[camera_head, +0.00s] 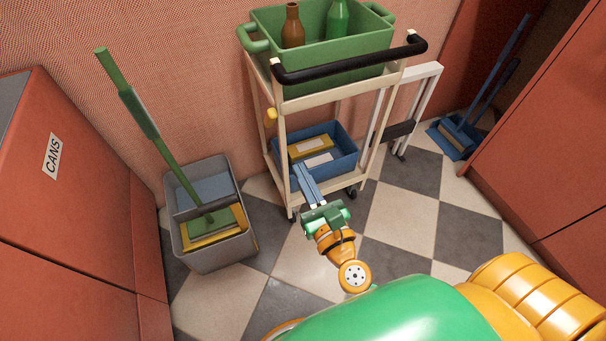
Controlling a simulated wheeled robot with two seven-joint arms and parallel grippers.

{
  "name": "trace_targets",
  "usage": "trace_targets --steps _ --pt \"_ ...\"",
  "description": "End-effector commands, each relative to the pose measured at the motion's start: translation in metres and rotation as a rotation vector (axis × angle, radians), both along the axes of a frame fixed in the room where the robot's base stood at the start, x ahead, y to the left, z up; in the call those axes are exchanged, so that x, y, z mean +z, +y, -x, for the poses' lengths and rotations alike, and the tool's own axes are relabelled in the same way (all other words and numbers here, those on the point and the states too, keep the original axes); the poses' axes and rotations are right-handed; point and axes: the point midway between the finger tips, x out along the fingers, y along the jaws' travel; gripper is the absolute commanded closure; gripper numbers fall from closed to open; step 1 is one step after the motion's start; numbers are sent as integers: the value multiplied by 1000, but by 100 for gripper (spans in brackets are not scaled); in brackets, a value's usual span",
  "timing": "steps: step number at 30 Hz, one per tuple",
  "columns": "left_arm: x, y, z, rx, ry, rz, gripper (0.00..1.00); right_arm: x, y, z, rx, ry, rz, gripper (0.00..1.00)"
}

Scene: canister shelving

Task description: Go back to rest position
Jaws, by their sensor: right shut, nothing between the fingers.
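My right gripper (302,169) is in the middle of the view, at the end of my orange and green arm. Its blue fingers are shut together with nothing between them. It points away from me toward the lower shelf of a cream trolley (281,160). The fingertips overlap the front left of a blue bin (349,145) in the picture; I cannot tell whether they touch it. My left gripper is not in view.
A green crate (335,58) with brown (292,28) and green (337,18) bottles is on the trolley top. A grey mop bucket (222,256) stands left, a red cabinet marked CANS (75,175) further left. A blue dustpan (452,138) is right. Checkered floor is free around my arm.

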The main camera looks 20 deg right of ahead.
Motion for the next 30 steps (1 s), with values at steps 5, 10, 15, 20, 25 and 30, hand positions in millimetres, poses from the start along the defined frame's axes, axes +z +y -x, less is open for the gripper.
trace_targets --steps 5,10,15,20,25,30 --pt "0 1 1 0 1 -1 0 0 0 1 0 -1 0 100" --pt "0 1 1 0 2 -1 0 0 0 0 0 0 0 100" --pt "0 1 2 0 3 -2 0 -24 4 0 23 40 172 100" --pt "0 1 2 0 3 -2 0 -162 11 24 298 230 1105 100" --pt "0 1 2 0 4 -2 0 -295 -11 102 871 287 1942 100" --pt "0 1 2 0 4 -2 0 -365 -46 189 1480 139 2363 100"
